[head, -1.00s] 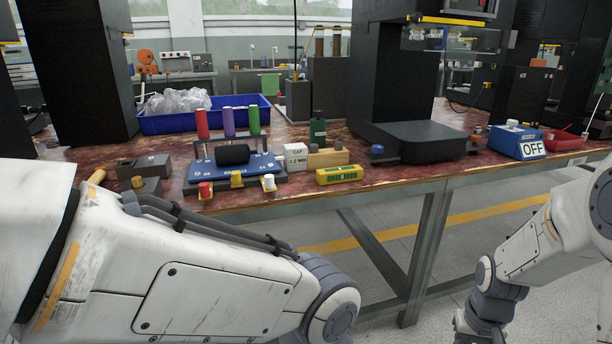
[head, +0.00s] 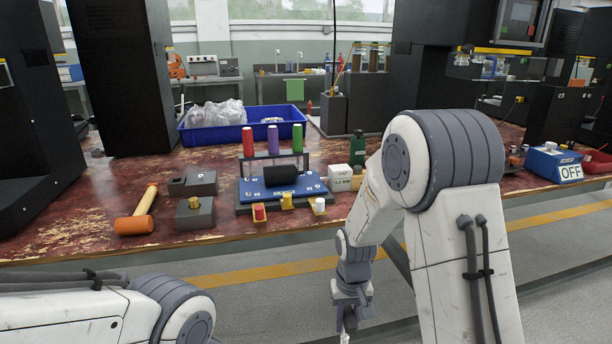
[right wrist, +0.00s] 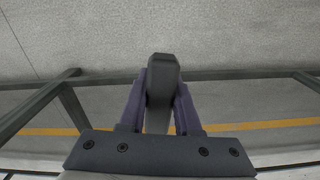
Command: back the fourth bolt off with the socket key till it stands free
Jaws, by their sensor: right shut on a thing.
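The blue plate (head: 313,182) lies on a dark fixture on the table, with small bolt heads and a black cylinder (head: 281,175) on top. I cannot tell which bolt is the fourth. Red, purple (head: 273,140) and green handles stand in a rack behind it. My right gripper (head: 347,318) hangs in front of the table edge, below and right of the plate. In the right wrist view it is shut on a dark grey piece (right wrist: 163,72); I cannot tell whether this is the socket key. My left arm shows at the lower left, its gripper out of view.
An orange mallet (head: 134,225) and grey blocks (head: 194,213) lie left of the fixture. A blue crate (head: 205,136) with clear bags stands behind. A white block (head: 347,178) is at the fixture's right. A blue OFF box (head: 552,163) is far right. My right arm hides the table's middle right.

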